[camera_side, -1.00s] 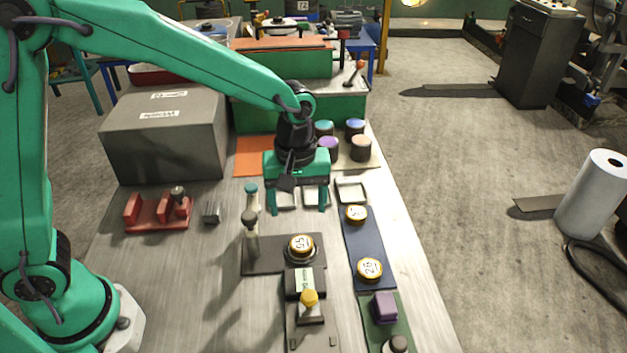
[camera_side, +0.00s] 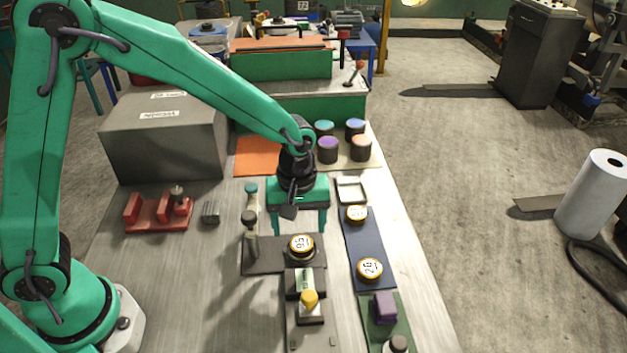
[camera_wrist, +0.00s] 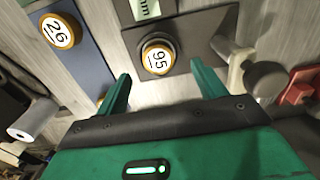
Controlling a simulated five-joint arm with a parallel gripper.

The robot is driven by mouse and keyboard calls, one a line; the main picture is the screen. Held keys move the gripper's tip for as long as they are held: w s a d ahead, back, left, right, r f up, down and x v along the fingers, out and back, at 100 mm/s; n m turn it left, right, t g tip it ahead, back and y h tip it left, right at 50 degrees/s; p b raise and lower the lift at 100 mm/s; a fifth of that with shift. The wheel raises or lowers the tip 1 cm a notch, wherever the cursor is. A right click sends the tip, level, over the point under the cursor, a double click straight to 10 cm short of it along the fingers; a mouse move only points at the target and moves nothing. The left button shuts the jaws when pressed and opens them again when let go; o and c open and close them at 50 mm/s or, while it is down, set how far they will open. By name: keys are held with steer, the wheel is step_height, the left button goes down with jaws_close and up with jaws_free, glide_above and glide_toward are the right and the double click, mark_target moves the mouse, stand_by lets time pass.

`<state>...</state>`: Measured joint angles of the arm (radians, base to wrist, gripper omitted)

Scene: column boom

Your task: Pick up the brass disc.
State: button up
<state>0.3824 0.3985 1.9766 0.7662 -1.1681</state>
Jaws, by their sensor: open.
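A brass-rimmed disc with a white face marked 95 (camera_side: 301,246) sits on a round dark seat on a dark plate (camera_side: 262,262). My gripper (camera_side: 299,230) is open and empty, pointing down just behind and above this disc. In the wrist view the disc (camera_wrist: 158,57) shows between and beyond the two fingertips (camera_wrist: 160,72), apart from both. Two similar brass-rimmed discs lie on a blue strip to the right, a near one marked 26 (camera_side: 370,269) and a far one (camera_side: 356,215). The near one also shows in the wrist view (camera_wrist: 57,31).
A post-like tool (camera_side: 250,240) stands close to the left of the disc. A dark block with a pale label (camera_side: 304,283) and a yellow-topped knob (camera_side: 309,302) are in front. A red holder (camera_side: 158,212) and grey box (camera_side: 163,135) stand left. Dark pots (camera_side: 327,150) stand behind.

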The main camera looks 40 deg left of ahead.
mark_target(302, 243)
steer(key=shift+w+d+f, duration=0.1)
steer(key=shift+f, duration=2.4)
steer(key=c, duration=1.4)
steer(key=shift+r, duration=0.15)
steer(key=shift+r, duration=0.45)
step_height(302, 243, up, 3)
steer(key=shift+r, duration=0.1)
steer(key=s+d+r, duration=0.6)
steer(key=s+d, duration=0.1)
steer(key=s, duration=0.2)
steer(key=shift+s+r, duration=0.15)
steer(key=shift+r, duration=0.2)
